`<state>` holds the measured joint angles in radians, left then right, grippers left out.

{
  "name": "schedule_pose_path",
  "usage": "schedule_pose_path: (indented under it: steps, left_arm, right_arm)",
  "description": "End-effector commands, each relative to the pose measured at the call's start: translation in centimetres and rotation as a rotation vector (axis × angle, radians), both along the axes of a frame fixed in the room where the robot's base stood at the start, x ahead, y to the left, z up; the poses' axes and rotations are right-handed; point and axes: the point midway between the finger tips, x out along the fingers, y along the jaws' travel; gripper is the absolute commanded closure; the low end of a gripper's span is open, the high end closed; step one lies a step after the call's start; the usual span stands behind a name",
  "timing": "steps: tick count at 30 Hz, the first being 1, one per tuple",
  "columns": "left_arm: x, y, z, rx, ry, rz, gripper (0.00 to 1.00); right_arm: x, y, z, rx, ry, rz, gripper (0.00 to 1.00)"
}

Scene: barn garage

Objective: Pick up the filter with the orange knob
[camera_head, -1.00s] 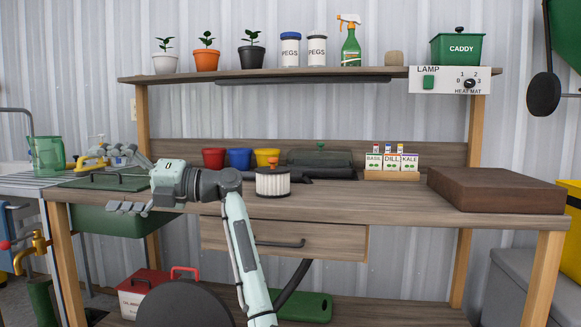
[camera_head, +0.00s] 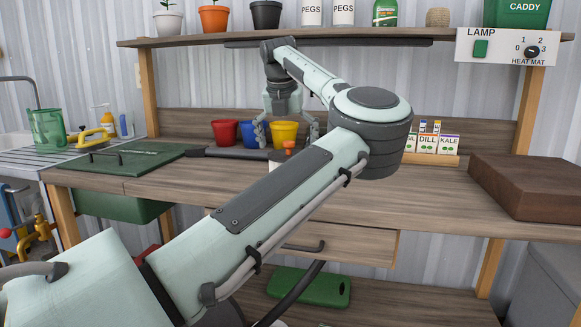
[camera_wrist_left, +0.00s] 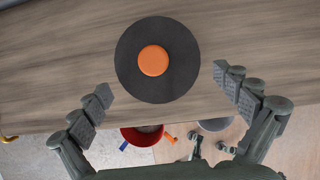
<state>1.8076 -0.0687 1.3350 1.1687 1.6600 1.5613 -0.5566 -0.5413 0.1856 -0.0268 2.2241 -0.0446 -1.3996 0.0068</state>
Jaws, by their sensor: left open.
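The filter has a dark round top with an orange knob (camera_head: 289,147) and a white body (camera_head: 274,165). It stands on the workbench, mostly hidden behind my left arm in the head view. In the left wrist view its dark top (camera_wrist_left: 132,80) and orange knob (camera_wrist_left: 153,60) show from above, whole and clear. My left gripper (camera_head: 286,134) hangs pointing down above the filter, open and empty. In the left wrist view its fingers (camera_wrist_left: 162,84) are spread on both sides, below the top's centre, apart from it. My right gripper is not in view.
Red (camera_head: 224,133), blue (camera_head: 240,158) and yellow (camera_head: 284,133) pots stand behind the gripper. Seed packets (camera_head: 428,144) are to the right, then a brown block (camera_head: 530,186). The upper shelf (camera_head: 190,41) overhangs. Bare benchtop (camera_head: 440,197) lies at the front right.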

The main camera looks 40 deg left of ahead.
Motion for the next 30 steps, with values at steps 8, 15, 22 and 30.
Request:
schedule_pose_path:
  steps: [8,15,22,30]
  left_arm:
    - [1.5,1.3,-3.0,0.001,0.004,0.001,0.0]
    - [2.0,1.5,-4.5,0.001,0.001,0.003,0.0]
    - [1.9,1.5,-4.4,0.002,0.001,0.003,0.16]
    - [1.9,1.5,-4.4,0.003,0.0,0.002,0.4]
  right_arm:
    - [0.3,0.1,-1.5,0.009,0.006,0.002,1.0]
    - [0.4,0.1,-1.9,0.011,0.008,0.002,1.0]
    - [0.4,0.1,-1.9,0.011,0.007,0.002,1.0]
    - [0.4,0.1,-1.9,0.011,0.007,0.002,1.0]
